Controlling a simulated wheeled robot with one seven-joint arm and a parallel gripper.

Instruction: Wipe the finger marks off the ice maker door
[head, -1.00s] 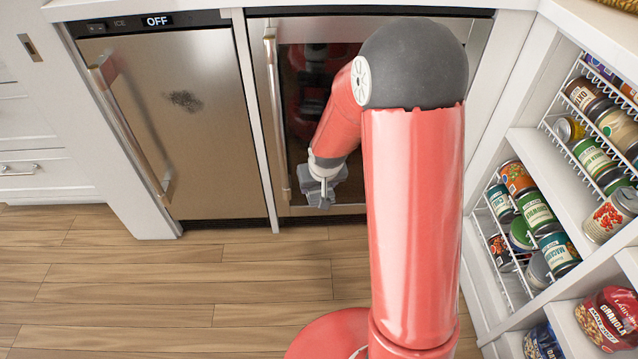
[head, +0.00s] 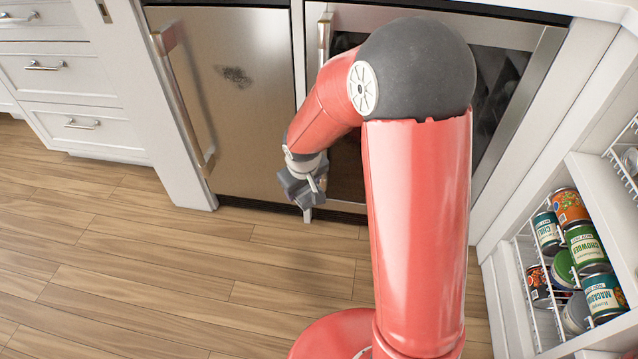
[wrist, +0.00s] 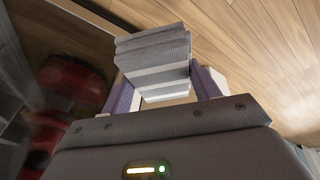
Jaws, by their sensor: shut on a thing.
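The ice maker door (head: 231,120) is the stainless steel door left of centre in the head view, closed, with a long vertical handle (head: 183,95). Dark finger marks (head: 234,76) show as a smudge on its upper middle. My gripper (head: 306,206) is low, to the right of and below the smudge, near the door's lower right corner and apart from the marks. In the wrist view my gripper (wrist: 163,92) is shut on a folded grey and white striped cloth (wrist: 153,55). In the head view the cloth is hard to tell from the gripper.
A glass-fronted appliance (head: 345,150) stands right of the ice maker, partly behind my arm. White drawers (head: 70,85) are at left. Shelves with several cans (head: 585,245) are at right. The wooden floor (head: 150,270) in front is clear.

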